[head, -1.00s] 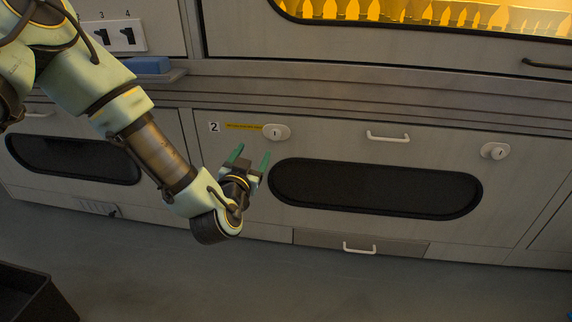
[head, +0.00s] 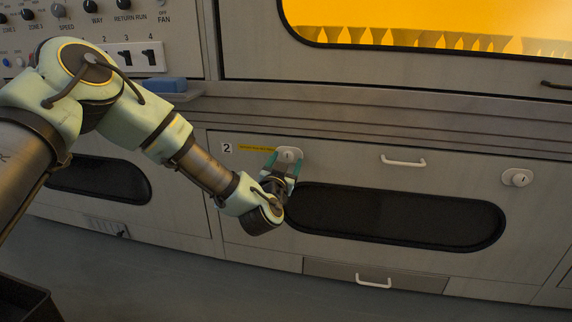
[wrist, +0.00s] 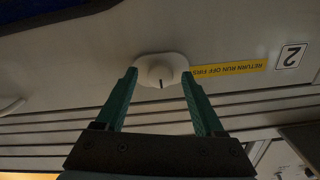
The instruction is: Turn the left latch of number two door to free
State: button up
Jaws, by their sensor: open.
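The number two door (head: 340,165) is a grey panel marked with a "2" plate (head: 227,148) and a yellow label strip. Its left latch (head: 289,154) is a white knob on an oval plate, with a dark mark on its face. The latch also shows in the wrist view (wrist: 161,72), between and just beyond the fingertips. My gripper (head: 282,162) is open, its two green fingers to either side of the latch; I cannot tell whether they touch it. The door's right latch (head: 517,178) is a similar white knob on an oval plate.
A white handle (head: 403,161) sits between the latches, above a dark oval window (head: 400,217). A lower drawer has another white handle (head: 373,282). A ledge with a blue block (head: 167,85) is at upper left. A dark bin (head: 25,300) stands at lower left.

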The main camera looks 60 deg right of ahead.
grip_shut()
dwell(0.7)
dwell(0.8)
